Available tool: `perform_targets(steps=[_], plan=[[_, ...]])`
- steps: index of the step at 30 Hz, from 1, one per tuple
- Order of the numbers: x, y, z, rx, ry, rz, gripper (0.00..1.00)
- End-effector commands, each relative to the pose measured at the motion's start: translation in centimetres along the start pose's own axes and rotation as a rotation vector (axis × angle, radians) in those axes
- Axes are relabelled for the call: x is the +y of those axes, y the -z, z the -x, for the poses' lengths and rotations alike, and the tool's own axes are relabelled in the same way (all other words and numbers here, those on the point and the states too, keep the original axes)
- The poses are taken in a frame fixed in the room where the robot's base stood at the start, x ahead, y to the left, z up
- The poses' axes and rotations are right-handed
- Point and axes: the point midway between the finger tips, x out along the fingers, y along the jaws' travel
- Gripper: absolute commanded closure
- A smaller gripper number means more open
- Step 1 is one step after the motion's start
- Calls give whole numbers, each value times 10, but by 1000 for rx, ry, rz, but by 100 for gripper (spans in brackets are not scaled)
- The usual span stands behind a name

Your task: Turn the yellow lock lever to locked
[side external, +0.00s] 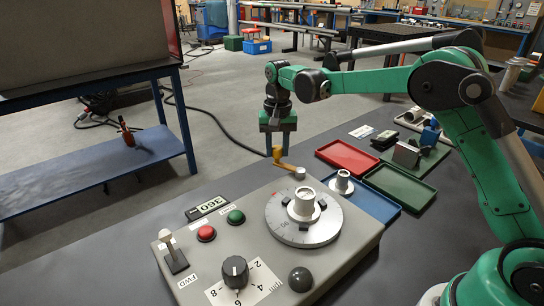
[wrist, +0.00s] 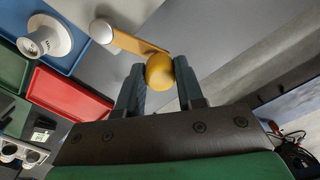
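The yellow lock lever (side external: 286,161) stands at the back edge of the grey control box, with a round yellow knob on its free end and a pale pivot cap at the other. In the wrist view its arm (wrist: 140,45) runs from the white cap at upper left to the knob. My gripper (side external: 277,150) points straight down over the knob. In the wrist view the two dark fingers of my gripper (wrist: 160,76) stand on either side of the knob and appear to touch it; the exact contact is partly hidden. No lock marking is legible.
The grey box (side external: 345,252) carries a numbered dial (side external: 303,228), a black knob (side external: 235,272), red and green buttons and a toggle switch (side external: 170,251). Red (side external: 347,157), green (side external: 401,187) and blue (side external: 375,205) trays lie to the right. A small white flanged part stands in the blue tray.

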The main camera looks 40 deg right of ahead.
Motion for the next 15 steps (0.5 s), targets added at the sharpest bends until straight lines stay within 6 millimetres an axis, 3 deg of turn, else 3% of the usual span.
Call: perform_targets(steps=[1, 2, 3, 15], plan=[[0, 0, 0, 0, -1, 0, 90], [0, 0, 0, 0, -1, 0, 98], [0, 0, 0, 0, -1, 0, 100], [1, 0, 0, -1, -2, -1, 100]])
